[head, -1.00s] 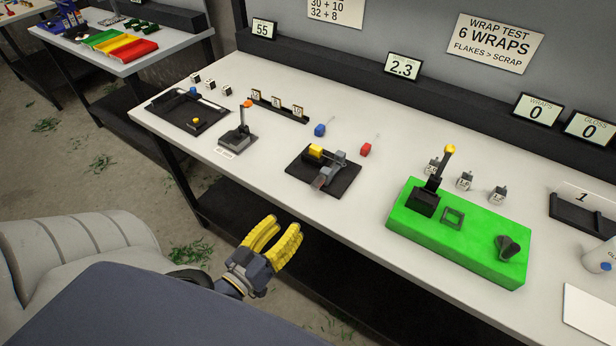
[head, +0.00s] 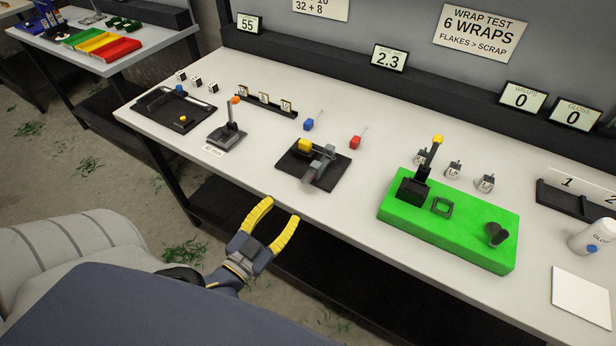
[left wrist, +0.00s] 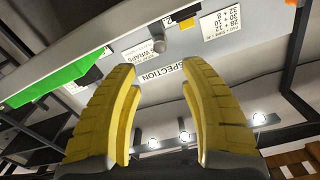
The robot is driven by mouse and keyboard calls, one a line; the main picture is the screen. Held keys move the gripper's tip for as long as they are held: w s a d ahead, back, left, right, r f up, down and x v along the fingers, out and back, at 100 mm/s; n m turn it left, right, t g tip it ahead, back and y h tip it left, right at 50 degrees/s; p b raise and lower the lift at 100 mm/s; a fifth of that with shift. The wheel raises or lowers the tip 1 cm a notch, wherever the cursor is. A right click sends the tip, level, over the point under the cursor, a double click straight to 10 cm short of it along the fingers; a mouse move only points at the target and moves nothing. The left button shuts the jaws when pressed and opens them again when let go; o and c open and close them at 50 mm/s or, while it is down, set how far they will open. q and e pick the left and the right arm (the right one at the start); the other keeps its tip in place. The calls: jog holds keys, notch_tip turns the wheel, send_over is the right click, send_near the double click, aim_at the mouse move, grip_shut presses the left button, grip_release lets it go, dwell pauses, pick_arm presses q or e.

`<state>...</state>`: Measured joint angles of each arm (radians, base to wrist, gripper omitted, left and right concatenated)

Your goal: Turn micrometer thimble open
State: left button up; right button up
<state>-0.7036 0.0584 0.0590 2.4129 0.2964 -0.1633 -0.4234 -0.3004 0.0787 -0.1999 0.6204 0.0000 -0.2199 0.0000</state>
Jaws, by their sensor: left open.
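The micrometer (head: 318,167) sits on a black base plate (head: 296,172) near the front edge of the table. The thimble's exact outline is too small to tell. My left gripper (head: 272,214) has yellow fingers, is open and empty, and is in front of the table edge, below and left of the micrometer and apart from it. Its open fingers also show in the left wrist view (left wrist: 160,88). My right gripper is not in view.
A green block (head: 450,240) with a yellow-knobbed lever stands to the right. A small orange-knobbed lever device (head: 228,135) stands to the left. Blue (head: 309,124) and red (head: 355,142) pieces lie behind the micrometer. A display (head: 389,57) reads 2.3.

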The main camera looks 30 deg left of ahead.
aim_at(304, 183)
pick_arm(q)
jog(key=w, duration=1.2)
jog(key=shift+w+d, duration=0.2)
jog(key=shift+w, duration=0.2)
grip_shut()
